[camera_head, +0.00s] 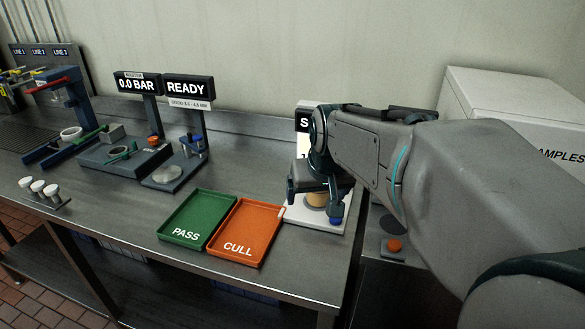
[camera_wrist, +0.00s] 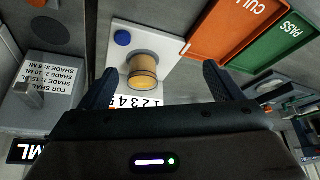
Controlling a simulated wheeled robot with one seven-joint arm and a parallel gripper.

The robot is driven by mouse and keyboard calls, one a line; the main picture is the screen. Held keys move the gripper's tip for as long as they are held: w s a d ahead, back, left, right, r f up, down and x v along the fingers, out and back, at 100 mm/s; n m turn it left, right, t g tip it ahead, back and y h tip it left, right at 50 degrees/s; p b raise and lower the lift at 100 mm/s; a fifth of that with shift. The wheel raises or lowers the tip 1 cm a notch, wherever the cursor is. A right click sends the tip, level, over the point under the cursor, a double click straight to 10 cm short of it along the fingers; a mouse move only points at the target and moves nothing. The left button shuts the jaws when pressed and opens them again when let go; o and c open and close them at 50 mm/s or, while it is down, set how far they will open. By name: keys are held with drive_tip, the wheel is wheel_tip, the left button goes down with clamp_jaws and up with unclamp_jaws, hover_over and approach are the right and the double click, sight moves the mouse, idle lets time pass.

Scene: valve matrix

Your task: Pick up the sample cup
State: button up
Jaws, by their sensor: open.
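The sample cup (camera_wrist: 142,72) is a small round amber-brown cup standing upright on a white plate (camera_wrist: 172,48) with a blue button (camera_wrist: 122,38). In the head view the cup (camera_head: 316,200) shows partly beneath my gripper (camera_head: 318,196), whose body hides much of it. In the wrist view my gripper (camera_wrist: 158,85) has its two dark fingers spread apart, with the cup between and somewhat beyond their tips. No contact with the cup shows.
A green PASS tray (camera_head: 197,220) and an orange CULL tray (camera_head: 243,232) lie left of the plate. A READY stand (camera_head: 187,88) and a 0.0 BAR station (camera_head: 138,85) stand behind them. A white SAMPLES box (camera_head: 510,110) is at right. Bare bench lies in front of the trays.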

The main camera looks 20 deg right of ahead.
drive_tip(key=w+d+r+t, duration=0.1)
drive_tip(key=w+d+r, duration=0.2)
drive_tip(key=w+d, duration=0.35)
drive_tip(key=shift+m+h, duration=0.3)
drive_tip(key=shift+m, duration=0.1)
drive_tip(key=shift+w+a+r+p+x, duration=0.15)
drive_tip(key=shift+w+x, duration=0.1)
drive_tip(key=shift+x, duration=2)
drive_tip(key=shift+w+a+r+p+x, duration=0.15)
drive_tip(key=shift+w+x, duration=0.1)
drive_tip(key=shift+x, duration=2)
drive_tip(key=shift+w+a+r+p+x, duration=0.15)
drive_tip(key=shift+w+x, duration=0.1)
drive_tip(key=shift+x, duration=2)
drive_tip(key=c, duration=1.7)
drive_tip(key=shift+r, duration=0.15)
